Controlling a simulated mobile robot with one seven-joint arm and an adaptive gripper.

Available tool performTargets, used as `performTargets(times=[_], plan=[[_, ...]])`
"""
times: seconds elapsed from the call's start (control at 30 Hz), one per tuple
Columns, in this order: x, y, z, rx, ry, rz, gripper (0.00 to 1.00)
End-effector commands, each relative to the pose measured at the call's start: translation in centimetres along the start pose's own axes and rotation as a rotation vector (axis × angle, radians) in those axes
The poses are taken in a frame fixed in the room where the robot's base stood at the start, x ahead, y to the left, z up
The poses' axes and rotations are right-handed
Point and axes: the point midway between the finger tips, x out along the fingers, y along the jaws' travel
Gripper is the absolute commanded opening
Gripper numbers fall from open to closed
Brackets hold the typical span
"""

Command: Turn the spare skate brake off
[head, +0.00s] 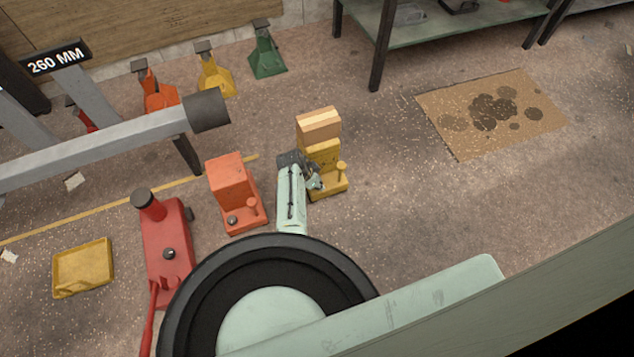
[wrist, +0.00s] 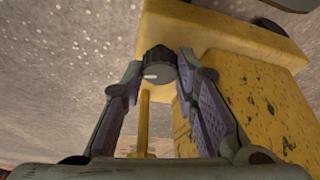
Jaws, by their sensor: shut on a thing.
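A yellow skate (head: 331,182) with a wooden block on top stands on the floor at the middle of the head view. It also fills the right and top of the wrist view (wrist: 255,110). A dark round knob (wrist: 158,68) with a white mark sits on its yellow base. My gripper (head: 314,181) reaches the skate's left side. In the wrist view my gripper (wrist: 160,66) has its fingers on either side of the knob, shut on it. The mark lies roughly crosswise. In the head view the gripper hides the knob.
An orange skate (head: 230,185) stands close left of my gripper. A red jack (head: 167,240) and a yellow tray (head: 83,267) are further left. A yellow post (wrist: 144,125) rises beside the knob. Floor right of the yellow skate is clear up to a stained mat (head: 540,115).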

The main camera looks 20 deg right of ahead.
Motion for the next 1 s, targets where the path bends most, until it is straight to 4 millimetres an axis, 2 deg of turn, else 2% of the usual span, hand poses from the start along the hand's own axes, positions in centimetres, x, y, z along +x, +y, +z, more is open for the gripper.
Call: performTargets(times=[0.17,0.2,0.47,0.77,1.0], plan=[[0.0,0.0,0.1,-0.001,-0.002,0.000,0.00],[0.0,0.0,0.1,-0.001,-0.002,0.000,0.29],[0.0,0.0,0.0,-0.002,-0.001,0.000,0.47],[-0.1,0.0,0.0,-0.002,0.000,-0.001,0.48],[-2.0,0.0,0.0,-0.003,0.002,-0.001,0.48]])
